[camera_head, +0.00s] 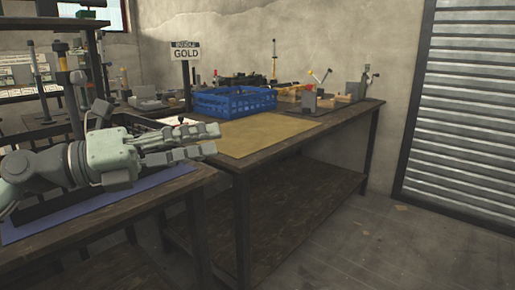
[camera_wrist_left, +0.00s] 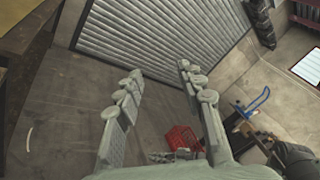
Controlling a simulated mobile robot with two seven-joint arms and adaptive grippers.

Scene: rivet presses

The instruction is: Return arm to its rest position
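My left arm comes in from the left in the head view, over the near table. Its gripper (camera_head: 212,141) points right, above the table's right end, with its two fingers apart and nothing between them. In the left wrist view the same gripper (camera_wrist_left: 160,92) shows two spread fingers with only floor and shutter door behind them.
The near table (camera_head: 120,217) carries a blue mat (camera_head: 85,212). A larger table (camera_head: 335,119) holds a yellow mat (camera_head: 255,135), a blue crate (camera_head: 232,103) and a GOLD sign (camera_head: 186,52). A shutter door (camera_head: 465,110) stands right. Open floor (camera_head: 370,250) lies in front. The wrist view shows a red crate (camera_wrist_left: 182,138).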

